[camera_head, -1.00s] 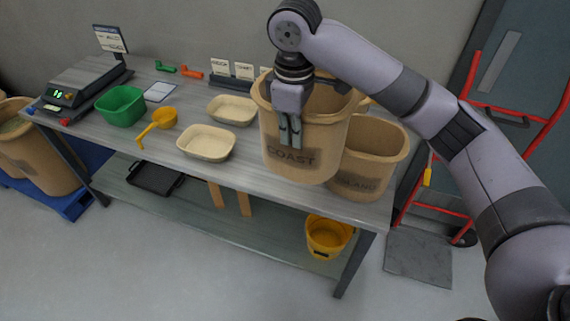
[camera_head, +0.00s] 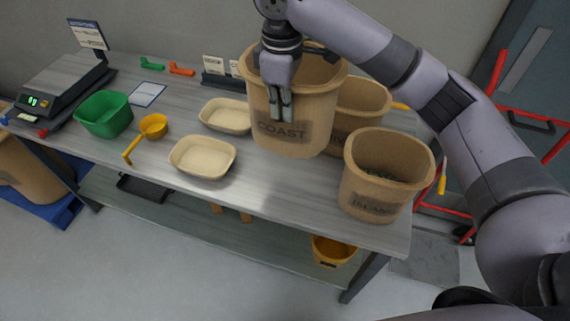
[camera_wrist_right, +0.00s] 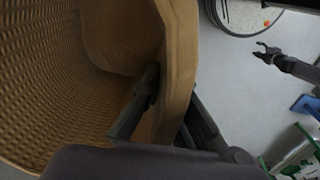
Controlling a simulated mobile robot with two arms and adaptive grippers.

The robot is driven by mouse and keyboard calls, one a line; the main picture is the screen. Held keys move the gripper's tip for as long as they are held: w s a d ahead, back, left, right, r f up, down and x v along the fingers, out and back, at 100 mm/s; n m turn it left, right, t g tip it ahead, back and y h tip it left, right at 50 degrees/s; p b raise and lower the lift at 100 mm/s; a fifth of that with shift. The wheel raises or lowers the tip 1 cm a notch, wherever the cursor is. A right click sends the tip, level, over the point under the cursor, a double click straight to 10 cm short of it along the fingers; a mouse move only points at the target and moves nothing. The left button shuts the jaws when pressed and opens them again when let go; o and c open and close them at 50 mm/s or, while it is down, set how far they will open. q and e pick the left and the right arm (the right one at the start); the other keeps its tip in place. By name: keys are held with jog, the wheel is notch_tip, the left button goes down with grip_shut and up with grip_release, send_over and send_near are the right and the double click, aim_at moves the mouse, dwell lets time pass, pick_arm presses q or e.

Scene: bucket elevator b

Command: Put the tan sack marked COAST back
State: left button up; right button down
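The tan sack marked COAST (camera_head: 312,108) is upright at the back middle of the table in the head view. My right gripper (camera_head: 283,112) is shut on its near rim. In the right wrist view the sack's wall (camera_wrist_right: 178,70) runs between the fingers (camera_wrist_right: 165,120), one inside and one outside. The sack looks empty inside where it shows. I cannot tell if its base touches the table. A dark gripper, seemingly my left (camera_wrist_right: 268,52), shows small in the right wrist view with fingers spread and empty. It is outside the head view.
A second tan sack (camera_head: 362,100) stands just right of COAST, partly hidden by it. A third, labelled sack (camera_head: 388,165) with dark contents stands at the table's front right. Two tan trays (camera_head: 203,172), a yellow scoop (camera_head: 153,126), a green bin (camera_head: 105,122) and a scale (camera_head: 62,85) are left.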

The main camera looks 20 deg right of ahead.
aim_at(282, 126)
jog(key=f, duration=0.3)
jog(key=shift+w+f, duration=0.15)
jog(key=shift+w, duration=0.05)
pick_arm(q)
jog(key=r+p, duration=0.1)
jog(key=s+r+p, duration=0.1)
jog(key=r+p, duration=0.1)
jog(key=shift+s+r, duration=0.1)
jog(key=shift+r, duration=0.1)
pick_arm(e)
notch_tip(282, 126, down, 16)
jog(key=s, duration=0.1)
jog(key=shift+f, duration=0.25)
jog(key=c, duration=1.8)
grip_release()
jog(key=shift+r, duration=0.1)
pick_arm(q)
notch_tip(282, 126, down, 2)
jog(key=shift+f+b, duration=0.2)
jog(key=shift+b, duration=0.8)
pick_arm(e)
notch_tip(282, 126, up, 12)
jog(key=shift+s, duration=0.2)
